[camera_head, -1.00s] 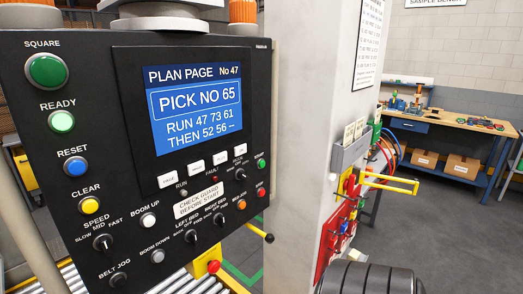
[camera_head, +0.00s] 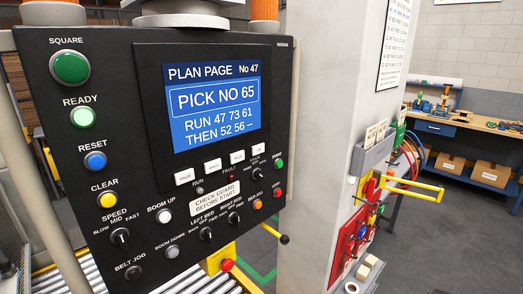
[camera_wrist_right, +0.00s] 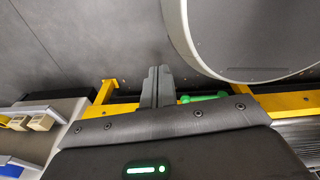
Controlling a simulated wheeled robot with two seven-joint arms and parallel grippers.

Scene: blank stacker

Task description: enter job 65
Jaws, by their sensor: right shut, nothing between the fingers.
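The black control panel (camera_head: 130,150) fills the left of the head view. Its blue display (camera_head: 212,108) reads PLAN PAGE No 47, PICK NO 65, RUN 47 73 61, THEN 52 56 --. Below it is a row of white keys: one at the left (camera_head: 184,177), two in the middle (camera_head: 212,165) (camera_head: 237,157), one at the right (camera_head: 259,149). Their labels are small; one seems to read PLUS. The READY lamp (camera_head: 83,116) glows pale green. My right gripper (camera_wrist_right: 159,71) shows only in the right wrist view, fingers together and empty, apart from the panel. My left gripper is out of view.
A grey pillar (camera_head: 325,110) stands right of the panel, with a red board (camera_head: 350,235) and a yellow bar (camera_head: 415,188) jutting out. Rollers (camera_head: 200,280) run below the panel. A workbench (camera_head: 470,135) stands behind right. In the wrist view, yellow rails (camera_wrist_right: 290,103) lie near the gripper.

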